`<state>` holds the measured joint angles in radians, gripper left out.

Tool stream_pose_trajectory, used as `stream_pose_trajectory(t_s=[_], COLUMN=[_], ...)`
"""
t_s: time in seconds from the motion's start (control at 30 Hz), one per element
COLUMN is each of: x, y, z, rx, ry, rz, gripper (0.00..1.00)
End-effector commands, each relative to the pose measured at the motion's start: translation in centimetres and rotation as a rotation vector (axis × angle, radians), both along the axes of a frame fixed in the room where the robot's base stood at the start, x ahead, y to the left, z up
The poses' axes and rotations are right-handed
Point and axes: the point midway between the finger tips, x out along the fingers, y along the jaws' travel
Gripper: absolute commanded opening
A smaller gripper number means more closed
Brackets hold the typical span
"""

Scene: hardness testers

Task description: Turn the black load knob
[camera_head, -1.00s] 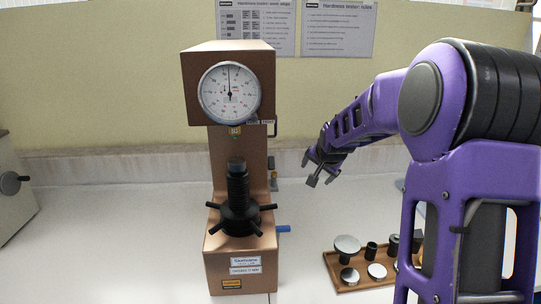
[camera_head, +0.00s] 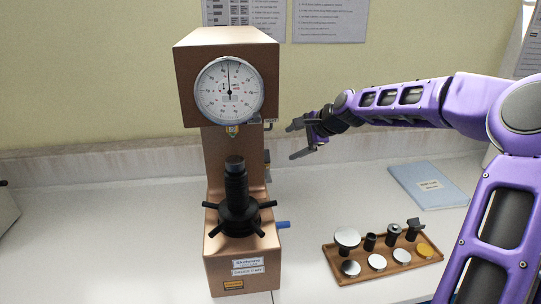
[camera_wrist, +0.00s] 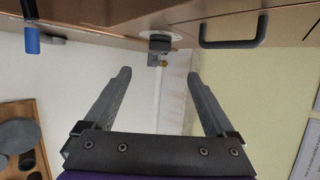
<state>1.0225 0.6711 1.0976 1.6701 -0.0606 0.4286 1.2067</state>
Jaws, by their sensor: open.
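The copper-brown hardness tester (camera_head: 226,50) stands at the centre of the bench, with a round dial gauge at its top. On its right side, a small dark knob (camera_head: 267,158) shows partly; I take it for the load knob. In the wrist view the knob (camera_wrist: 158,47) sits on a pale round plate, between and beyond the fingertips. My gripper (camera_head: 295,141) is open and empty, to the right of the tester and apart from it. In the wrist view my gripper (camera_wrist: 158,76) has both fingers spread, pointing at the tester's side.
A blue-ended lever (camera_head: 283,224) sticks out low on the tester's right side, and a black handle (camera_wrist: 235,42) shows in the wrist view. A wooden tray (camera_head: 388,268) with anvils and discs stands front right. A blue booklet (camera_head: 428,186) lies behind it.

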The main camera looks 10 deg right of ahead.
Motion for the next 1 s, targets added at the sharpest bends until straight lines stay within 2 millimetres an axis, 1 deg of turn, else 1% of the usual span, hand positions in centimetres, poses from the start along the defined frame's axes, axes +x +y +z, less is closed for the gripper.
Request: stream_pose_trajectory(t_s=[0.03,0.1,0.3,0.5,0.7,1.0], x=[0.7,1.7,4.6,7.1,8.7,9.1], y=[0.7,1.3,2.9,4.4,5.1,5.3], z=[-0.8,-1.8,-4.7,-7.2,-8.7,-9.1], rx=[0.002,0.001,0.001,-0.002,-0.001,-0.003], ry=[0.001,0.001,0.000,0.000,-0.001,-0.001], rz=[0.005,0.006,0.004,0.005,0.001,0.001], gripper=[0.90,0.90,0.90,0.90,0.90,0.90])
